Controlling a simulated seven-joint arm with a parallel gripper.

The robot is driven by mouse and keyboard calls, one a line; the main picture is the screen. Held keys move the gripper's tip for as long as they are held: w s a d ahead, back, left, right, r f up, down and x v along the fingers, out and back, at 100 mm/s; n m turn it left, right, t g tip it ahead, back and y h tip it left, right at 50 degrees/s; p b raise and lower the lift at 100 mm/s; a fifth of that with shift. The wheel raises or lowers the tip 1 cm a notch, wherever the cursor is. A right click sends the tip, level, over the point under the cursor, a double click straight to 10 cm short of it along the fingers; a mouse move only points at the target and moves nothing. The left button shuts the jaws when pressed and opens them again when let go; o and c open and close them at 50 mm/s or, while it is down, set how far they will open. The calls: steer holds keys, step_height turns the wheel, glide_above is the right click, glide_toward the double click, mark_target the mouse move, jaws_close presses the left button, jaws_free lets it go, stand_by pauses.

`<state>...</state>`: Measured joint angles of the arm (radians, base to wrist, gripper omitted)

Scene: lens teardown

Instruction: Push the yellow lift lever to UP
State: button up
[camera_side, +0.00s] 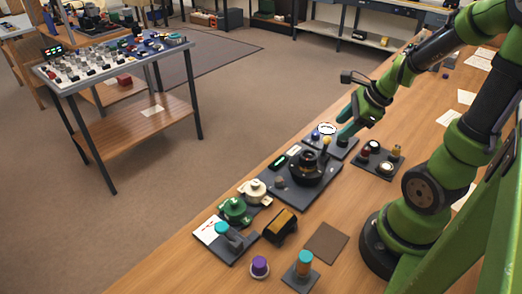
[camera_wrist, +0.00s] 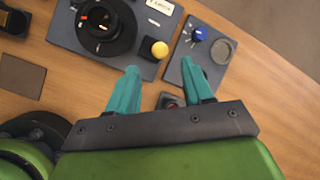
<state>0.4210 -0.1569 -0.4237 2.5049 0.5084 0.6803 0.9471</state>
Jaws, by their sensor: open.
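The yellow lift lever shows as a round yellow knob (camera_wrist: 159,50) at the edge of a dark grey base plate (camera_wrist: 68,38) in the wrist view. In the side view the yellow knob (camera_side: 327,141) stands beside a black round lens unit (camera_side: 307,168). My gripper (camera_wrist: 160,66) is open and empty, its two teal fingers spread. Contact cannot be told. Any UP marking is not readable.
A plate with a blue knob (camera_wrist: 199,33) and a grey disc lies close by the right finger. A small plate with several knobs (camera_side: 377,159) is right of my gripper. Bare wood lies around the brown mat (camera_side: 326,243).

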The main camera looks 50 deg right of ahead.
steer(key=v, duration=1.1)
steer(key=shift+w, duration=0.1)
